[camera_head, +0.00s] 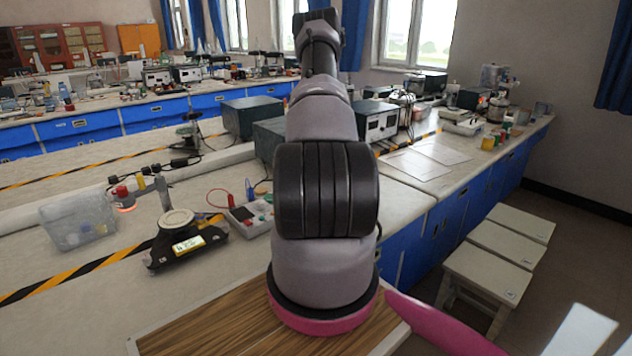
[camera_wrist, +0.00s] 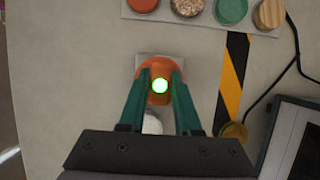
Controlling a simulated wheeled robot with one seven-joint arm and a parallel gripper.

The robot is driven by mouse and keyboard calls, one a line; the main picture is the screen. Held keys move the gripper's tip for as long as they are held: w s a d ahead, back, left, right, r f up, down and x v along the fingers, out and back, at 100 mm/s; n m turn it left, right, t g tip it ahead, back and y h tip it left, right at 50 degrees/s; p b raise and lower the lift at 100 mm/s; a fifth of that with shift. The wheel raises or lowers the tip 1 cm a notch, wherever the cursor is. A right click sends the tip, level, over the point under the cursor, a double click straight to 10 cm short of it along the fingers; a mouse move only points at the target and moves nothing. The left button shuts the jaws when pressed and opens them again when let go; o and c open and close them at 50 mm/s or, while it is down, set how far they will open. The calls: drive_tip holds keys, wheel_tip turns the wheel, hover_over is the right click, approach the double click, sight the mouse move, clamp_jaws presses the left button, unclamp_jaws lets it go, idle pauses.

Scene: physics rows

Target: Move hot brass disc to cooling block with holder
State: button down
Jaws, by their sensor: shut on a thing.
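In the wrist view my gripper (camera_wrist: 161,82) has its two green fingers closed in on an orange round piece (camera_wrist: 150,68) with a bright, green-edged white spot at its middle. I cannot tell whether this piece is the holder or the hot disc. A pale square block (camera_wrist: 145,57) shows partly behind it, and I cannot tell whether they touch. A brass-coloured round thing (camera_wrist: 233,135) lies to the right, by the striped tape. My arm hides part of the head view, and my gripper is not seen there.
A pale strip (camera_wrist: 205,16) with several coloured round pieces lies at the top of the wrist view. A dark-edged device (camera_wrist: 294,143) and a black cable (camera_wrist: 264,98) are at right. In the head view, a clear bin (camera_head: 78,222) and a black device (camera_head: 187,246) stand on the left bench.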

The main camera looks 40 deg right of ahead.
drive_tip(key=shift+f, duration=0.55)
idle(1.3)
drive_tip(key=shift+r, duration=0.15)
drive_tip(key=shift+r, duration=3.45)
